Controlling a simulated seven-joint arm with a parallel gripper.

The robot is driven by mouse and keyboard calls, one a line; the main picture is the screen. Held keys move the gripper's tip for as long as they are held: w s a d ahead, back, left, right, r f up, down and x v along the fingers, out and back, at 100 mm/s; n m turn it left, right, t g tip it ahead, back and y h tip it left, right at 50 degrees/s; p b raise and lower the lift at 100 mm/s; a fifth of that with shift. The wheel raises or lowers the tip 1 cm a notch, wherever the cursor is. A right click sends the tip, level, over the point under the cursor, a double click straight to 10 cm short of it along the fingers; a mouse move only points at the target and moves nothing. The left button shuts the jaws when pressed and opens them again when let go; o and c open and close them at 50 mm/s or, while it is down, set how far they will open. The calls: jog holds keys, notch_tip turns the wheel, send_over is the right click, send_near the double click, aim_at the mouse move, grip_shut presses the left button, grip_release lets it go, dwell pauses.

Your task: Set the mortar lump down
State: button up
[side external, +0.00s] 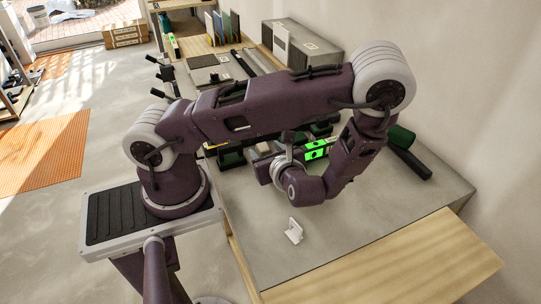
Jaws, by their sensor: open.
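My gripper (265,172) is partly in view at the end of my folded arm, above the grey worktop (345,235), pointing away from the camera. Its jaws are open, but the arm hides much of them. I cannot make out a mortar lump; it may be hidden behind my arm or gripper. A small white angular piece (293,231) lies on the worktop, in front of and below my wrist, apart from the gripper.
A light wooden board (400,262) runs along the front edge. A dark tool with a green end (402,138) lies at the right by the wall. Dark items and a grey box (300,45) crowd the back. The front middle of the worktop is mostly clear.

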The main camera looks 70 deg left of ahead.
jog(key=v, duration=1)
jog(key=shift+d+r, duration=0.25)
jog(key=shift+d, duration=0.1)
jog(key=s+d+r+n+t+h, duration=0.2)
jog(key=s+r+n+h, duration=0.2)
jog(key=r+n+h, duration=0.2)
jog(key=s+d+r+n+t+h, duration=0.2)
jog(key=r+n+h, duration=0.5)
jog(key=r+n, duration=0.4)
notch_tip(320, 180, up, 3)
jog(key=shift+s+d+f+n+t+h, duration=0.1)
jog(key=shift+s+d+n+t+h, duration=0.2)
jog(key=shift+s+d, duration=0.55)
